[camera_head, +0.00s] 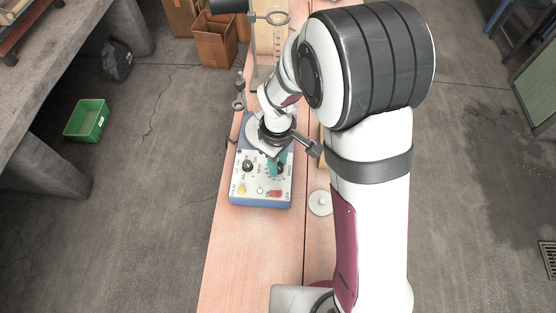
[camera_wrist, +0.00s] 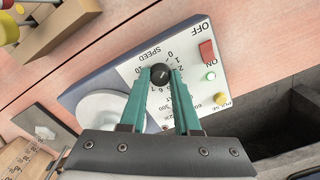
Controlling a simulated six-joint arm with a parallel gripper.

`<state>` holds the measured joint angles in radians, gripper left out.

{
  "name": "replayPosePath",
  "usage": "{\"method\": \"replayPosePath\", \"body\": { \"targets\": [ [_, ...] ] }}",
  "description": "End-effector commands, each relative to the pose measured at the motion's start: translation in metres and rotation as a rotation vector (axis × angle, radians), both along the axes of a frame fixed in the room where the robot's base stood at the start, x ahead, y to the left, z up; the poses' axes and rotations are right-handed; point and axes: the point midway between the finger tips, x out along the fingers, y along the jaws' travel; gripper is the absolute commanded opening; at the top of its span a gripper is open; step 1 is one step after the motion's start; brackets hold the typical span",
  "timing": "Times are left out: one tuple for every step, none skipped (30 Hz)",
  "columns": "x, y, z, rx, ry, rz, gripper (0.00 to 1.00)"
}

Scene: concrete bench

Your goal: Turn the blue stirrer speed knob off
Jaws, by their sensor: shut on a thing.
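The blue stirrer (camera_head: 236,201) stands on the wooden bench, its pale control panel facing up. Its speed knob (camera_wrist: 161,73) is black with a small light mark, beside the word SPEED and a number scale in the wrist view. My gripper (camera_head: 278,163) has teal fingers, which sit on either side of the knob and are shut on it; the fingers also show in the wrist view (camera_wrist: 160,78). In the camera_head view the fingers cover most of this knob. The mark's exact setting is too small to read.
A second black knob (camera_head: 248,165) sits left on the panel. A white disc (camera_head: 320,203) lies right of the stirrer.

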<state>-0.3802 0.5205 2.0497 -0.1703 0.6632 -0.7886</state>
Motion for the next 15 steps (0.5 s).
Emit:
{"method": "replayPosePath", "body": {
  "targets": [
    [-0.0001, 0.0, 0.0004, 0.0, 0.0, 0.0, 0.0],
    [-0.0001, 0.0, 0.0004, 0.0, 0.0, 0.0, 0.0],
    [-0.0001, 0.0, 0.0004, 0.0, 0.0, 0.0, 0.0],
    [-0.0001, 0.0, 0.0004, 0.0, 0.0, 0.0, 0.0],
    [-0.0001, 0.0, 0.0004, 0.0, 0.0, 0.0, 0.0],
    [-0.0001, -0.0001, 0.0004, 0.0, 0.0, 0.0, 0.0],
    [-0.0001, 0.0, 0.0003, 0.0, 0.0, 0.0, 0.34],
    [-0.0001, 0.0, 0.0003, 0.0, 0.0, 0.0, 0.4],
    [-0.0001, 0.0, 0.0003, 0.0, 0.0, 0.0, 0.47],
    [-0.0001, -0.0001, 0.0003, 0.0, 0.0, 0.0, 0.52],
    [0.0, 0.0, 0.0002, 0.0, 0.0, -0.001, 0.58],
    [0.0, 0.0, 0.0002, 0.0, 0.0, -0.001, 0.61],
    [0.0, 0.0, 0.0001, 0.0, 0.0, -0.001, 0.61],
    [0.0, 0.0, 0.0001, 0.0, 0.0, -0.001, 0.61],
    [0.0, 0.0, 0.0001, 0.0, 0.0, -0.001, 0.61]
  ]
}}
